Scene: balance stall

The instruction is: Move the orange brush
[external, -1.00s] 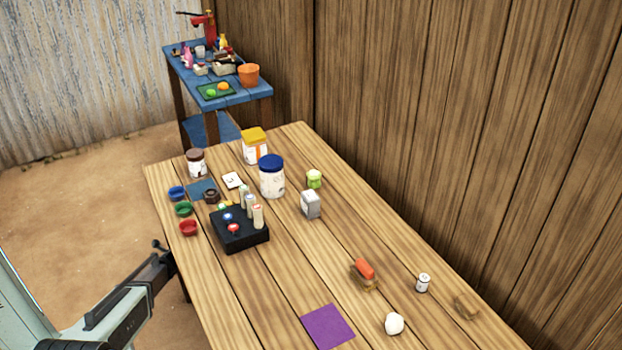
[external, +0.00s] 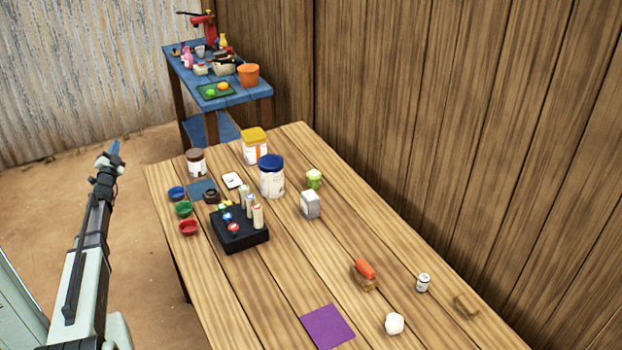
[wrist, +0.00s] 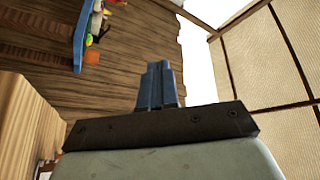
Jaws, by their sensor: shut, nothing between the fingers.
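The orange brush (external: 365,269) lies on the wooden table (external: 290,290), toward its near right part, with an orange top over a brownish lower part. A purple square (external: 328,326) lies flat on the table to the near left of the brush. My gripper (external: 115,148) is raised off the table's left side, far from the brush. In the wrist view my gripper's blue-grey fingers (wrist: 160,85) are together with nothing between them. The brush cannot be made out in the wrist view.
A black block (external: 240,238) with upright pieces, a blue-lidded jar (external: 272,178) and small bowls (external: 183,209) crowd the table's left and far part. A blue side table (external: 235,95) is behind.

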